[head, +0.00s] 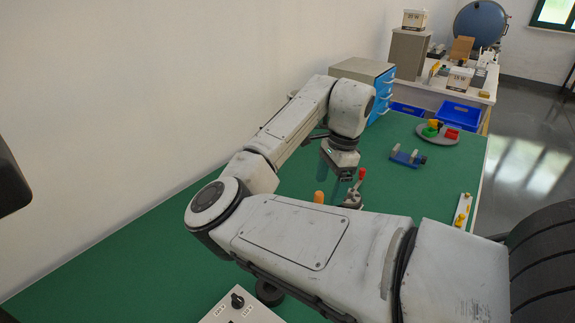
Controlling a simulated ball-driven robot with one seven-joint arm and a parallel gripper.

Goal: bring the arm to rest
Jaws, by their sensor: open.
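My arm reaches from the lower right over the green bench and bends back toward its far part. My gripper (338,172) hangs below the wrist and points down above the bench. Its fingers are small and partly hard to make out, but they look apart, with nothing seen between them. A metal clamp with a red-tipped handle (361,174) stands just right of the gripper. I cannot tell whether the two touch. An orange rounded piece (319,197) shows just above my forearm, its lower part hidden.
A grey cabinet with blue drawers (381,93) stands behind the wrist, against the wall. A blue vise (408,158) and a round grey tray (451,141) with coloured pieces lie at the far right. A switch box (240,309) sits at the near edge. The bench's left part is clear.

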